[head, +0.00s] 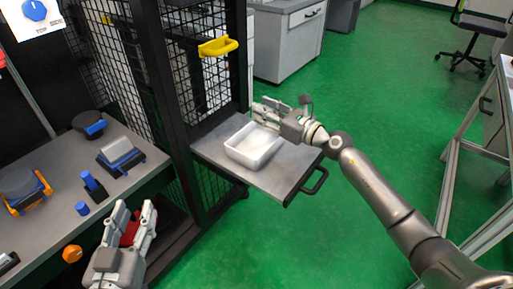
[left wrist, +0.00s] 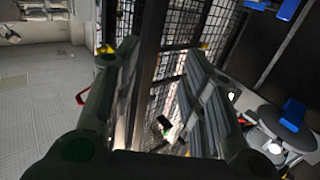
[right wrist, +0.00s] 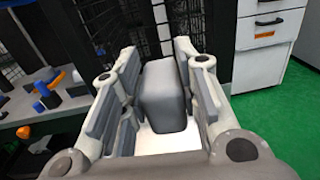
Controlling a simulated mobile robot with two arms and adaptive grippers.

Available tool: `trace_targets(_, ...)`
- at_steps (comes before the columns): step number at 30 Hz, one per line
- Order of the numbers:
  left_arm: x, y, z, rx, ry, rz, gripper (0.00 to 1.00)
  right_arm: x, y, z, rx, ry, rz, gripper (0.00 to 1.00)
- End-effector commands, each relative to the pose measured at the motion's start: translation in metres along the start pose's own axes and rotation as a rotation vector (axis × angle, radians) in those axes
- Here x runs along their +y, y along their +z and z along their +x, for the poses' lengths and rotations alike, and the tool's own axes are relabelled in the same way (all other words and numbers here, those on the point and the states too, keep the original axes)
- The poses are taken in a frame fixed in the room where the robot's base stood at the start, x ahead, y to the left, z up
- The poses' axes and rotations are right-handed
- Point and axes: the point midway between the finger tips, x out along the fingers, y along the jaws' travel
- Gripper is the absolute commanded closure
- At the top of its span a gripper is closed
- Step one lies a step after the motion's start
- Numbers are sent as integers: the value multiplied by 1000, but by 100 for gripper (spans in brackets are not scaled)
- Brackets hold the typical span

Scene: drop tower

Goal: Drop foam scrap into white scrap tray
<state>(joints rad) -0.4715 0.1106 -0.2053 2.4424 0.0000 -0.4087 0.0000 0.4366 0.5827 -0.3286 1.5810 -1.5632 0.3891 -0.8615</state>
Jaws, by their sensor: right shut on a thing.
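The foam scrap (right wrist: 165,95) is a grey block between the fingers of my right gripper (right wrist: 160,75) in the right wrist view. My right gripper, also in the head view (head: 268,112), is shut on it and holds it above the white scrap tray (head: 238,155). In the head view the fingers mostly hide the scrap. The tray is a shallow open box, and part of its white floor shows below the scrap in the right wrist view (right wrist: 165,142). My left gripper (head: 134,212) is open and empty, low at the left by the bench.
The tray stands on a grey pull-out shelf (head: 283,182) with a black handle (head: 315,182), beside a black mesh tower (head: 190,100) with a yellow handle (head: 218,47). A grey bench (head: 65,185) at left carries blue and black fixtures.

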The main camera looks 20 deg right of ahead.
Motion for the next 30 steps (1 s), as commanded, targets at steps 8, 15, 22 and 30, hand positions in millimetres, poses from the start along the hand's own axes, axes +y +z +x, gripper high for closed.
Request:
trace_targets(8, 5, -37, 0, 212, 12, -5, 61, 0, -10, 0, 0, 0, 0, 83)
trace_targets(15, 8, -57, -4, 317, 17, -8, 61, 0, -14, 0, 0, 0, 0, 83)
trace_targets(22, 8, -61, -5, 338, 18, -8, 61, 0, -14, 0, 0, 0, 0, 83)
trace_targets(30, 8, -61, -5, 336, 18, -8, 61, 0, -14, 0, 0, 0, 0, 54)
